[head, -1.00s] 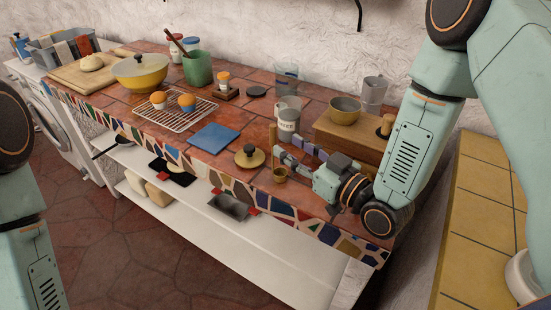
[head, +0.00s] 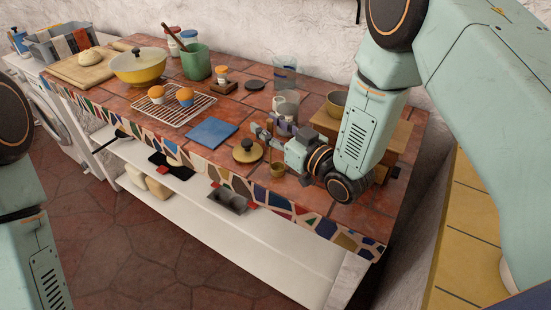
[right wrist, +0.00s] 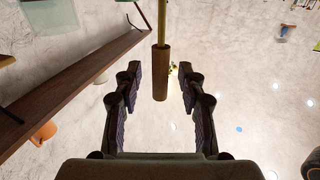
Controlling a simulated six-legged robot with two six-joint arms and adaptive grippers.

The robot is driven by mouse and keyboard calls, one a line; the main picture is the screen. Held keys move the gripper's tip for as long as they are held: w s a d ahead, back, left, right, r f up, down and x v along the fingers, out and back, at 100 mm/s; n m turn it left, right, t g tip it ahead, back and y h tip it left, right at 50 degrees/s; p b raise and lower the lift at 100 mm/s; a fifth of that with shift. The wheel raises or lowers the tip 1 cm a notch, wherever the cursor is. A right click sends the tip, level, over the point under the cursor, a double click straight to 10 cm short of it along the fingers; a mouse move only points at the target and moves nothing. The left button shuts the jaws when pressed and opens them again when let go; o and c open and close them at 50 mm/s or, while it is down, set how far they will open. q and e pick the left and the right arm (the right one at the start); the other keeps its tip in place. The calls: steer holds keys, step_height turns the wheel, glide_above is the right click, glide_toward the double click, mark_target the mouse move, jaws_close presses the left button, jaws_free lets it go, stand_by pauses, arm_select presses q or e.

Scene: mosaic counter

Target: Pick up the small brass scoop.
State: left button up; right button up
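The small brass scoop's cup (head: 277,170) sits on the tiled counter near its front edge, just below my right gripper in the head view. In the right wrist view, its upright handle shows as a brass rod with a wooden grip (right wrist: 160,72). My right gripper (head: 271,131) is open, its dark fingers on either side of the wooden grip with a visible gap on both sides. It also shows in the right wrist view (right wrist: 160,68). In the head view the gripper largely hides the handle. My left arm is at the left edge, with its gripper out of view.
A blue square mat (head: 211,134) and a wire rack (head: 178,112) lie further left. A wooden box (head: 402,134) with a brass bowl (head: 337,103) stands behind right. A grey canister is partly hidden behind my gripper.

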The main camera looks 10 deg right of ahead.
steer(key=shift+s+a+r, duration=0.1)
steer(key=shift+s+a, duration=0.05)
steer(key=c, duration=0.3)
steer(key=shift+d, duration=0.25)
jaws_close()
steer(key=shift+a, duration=0.1)
steer(key=shift+a, duration=0.1)
